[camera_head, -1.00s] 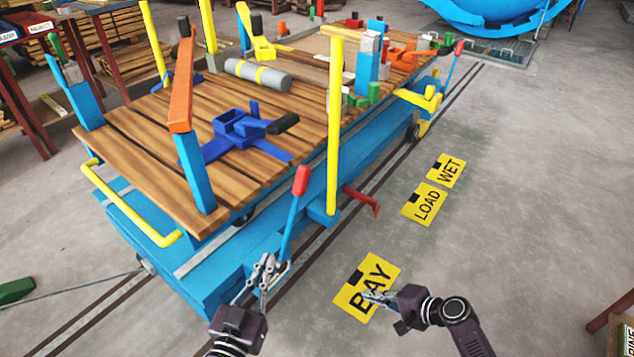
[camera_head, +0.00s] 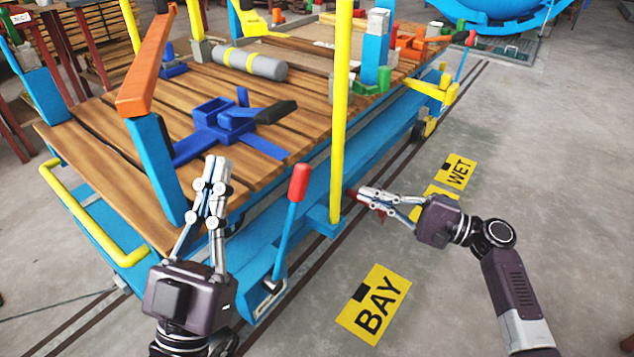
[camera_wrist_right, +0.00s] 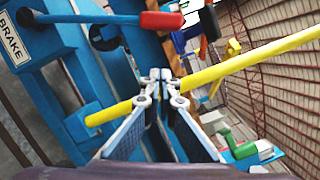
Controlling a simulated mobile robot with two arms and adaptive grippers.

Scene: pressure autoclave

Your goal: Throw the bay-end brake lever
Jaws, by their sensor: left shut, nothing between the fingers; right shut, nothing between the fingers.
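The bay-end brake lever (camera_head: 298,185) is a blue bar with a red grip, standing nearly upright at the near side of the blue cart by the BAY plate. It also shows in the right wrist view, its red grip (camera_wrist_right: 162,20) at the top, near a BRAKE label (camera_wrist_right: 12,38). My left gripper (camera_head: 216,165) is shut and empty, left of the lever, in front of the cart's deck edge. My right gripper (camera_head: 364,192) is shut and empty, right of the lever and past the yellow post. Its fingertips (camera_wrist_right: 160,75) show in its wrist view. Neither gripper appears to touch the lever.
A yellow post (camera_head: 341,110) stands between lever and right gripper. An orange-topped blue stake (camera_head: 152,150) rises left of my left gripper. The wooden deck (camera_head: 110,140) carries a blue clamp (camera_head: 222,120) and a grey roll (camera_head: 252,64). Floor around the BAY plate (camera_head: 374,305) is clear.

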